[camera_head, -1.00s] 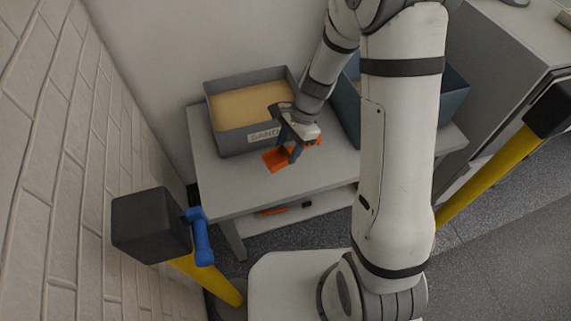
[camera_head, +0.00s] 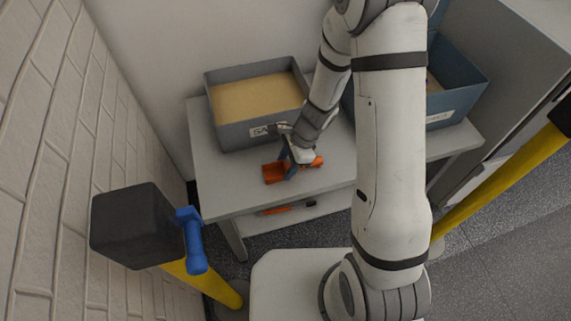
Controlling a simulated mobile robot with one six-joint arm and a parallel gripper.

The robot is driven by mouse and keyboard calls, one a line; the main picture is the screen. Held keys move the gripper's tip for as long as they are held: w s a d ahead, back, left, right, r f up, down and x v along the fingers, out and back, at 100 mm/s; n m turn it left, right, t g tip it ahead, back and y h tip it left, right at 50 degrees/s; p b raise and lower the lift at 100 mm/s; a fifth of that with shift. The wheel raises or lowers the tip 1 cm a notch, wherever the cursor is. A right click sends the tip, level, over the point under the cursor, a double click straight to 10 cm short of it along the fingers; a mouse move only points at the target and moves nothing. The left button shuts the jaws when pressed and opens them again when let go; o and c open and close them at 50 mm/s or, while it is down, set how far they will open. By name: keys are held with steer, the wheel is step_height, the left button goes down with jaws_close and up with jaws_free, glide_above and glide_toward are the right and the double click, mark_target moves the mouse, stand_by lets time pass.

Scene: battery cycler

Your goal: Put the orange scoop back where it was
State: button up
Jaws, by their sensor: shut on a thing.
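The orange scoop (camera_head: 273,173) is at the front part of the grey table top (camera_head: 225,196), in front of the sand bin. My gripper (camera_head: 290,172) is shut on the scoop, with its fingers around the middle of it. The scoop's open end points left and its handle shows to the right of the fingers. It looks at or just above the table top; I cannot tell whether it touches.
A grey bin of sand (camera_head: 232,135) stands behind the scoop. A blue bin (camera_head: 468,92) stands to the right, partly hidden by my arm. An orange item (camera_head: 277,211) lies on the lower shelf. A post with a black block (camera_head: 137,225) and blue scoop-like item (camera_head: 193,245) stands front left.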

steer(key=shift+r, duration=0.1)
steer(key=shift+f, duration=0.2)
steer(key=o, duration=1.2)
steer(key=shift+r, duration=0.1)
steer(key=shift+d+r, duration=0.1)
steer(key=shift+r, duration=0.4)
steer(key=p+v, duration=0.3)
steer(key=v, duration=0.8)
steer(key=s+d+r+n+t+h, duration=0.1)
steer(key=s+d+r+n, duration=0.2)
steer(key=s+r+n, duration=0.1)
steer(key=s+d+r+n+t+h, duration=0.1)
steer(key=s+d+r+n, duration=0.2)
steer(key=r+n, duration=0.3)
steer(key=s+d+r+n+t+h, duration=0.1)
steer(key=s+d+r+n+h, duration=0.1)
steer(key=s+d+r+n, duration=0.2)
steer(key=shift+s+r+n, duration=0.2)
steer(key=shift+s+r, duration=0.2)
steer(key=shift+r, duration=0.45)
steer(key=shift+s+r+n, duration=0.2)
steer(key=shift+s+r, duration=0.15)
steer(key=shift+r, duration=0.55)
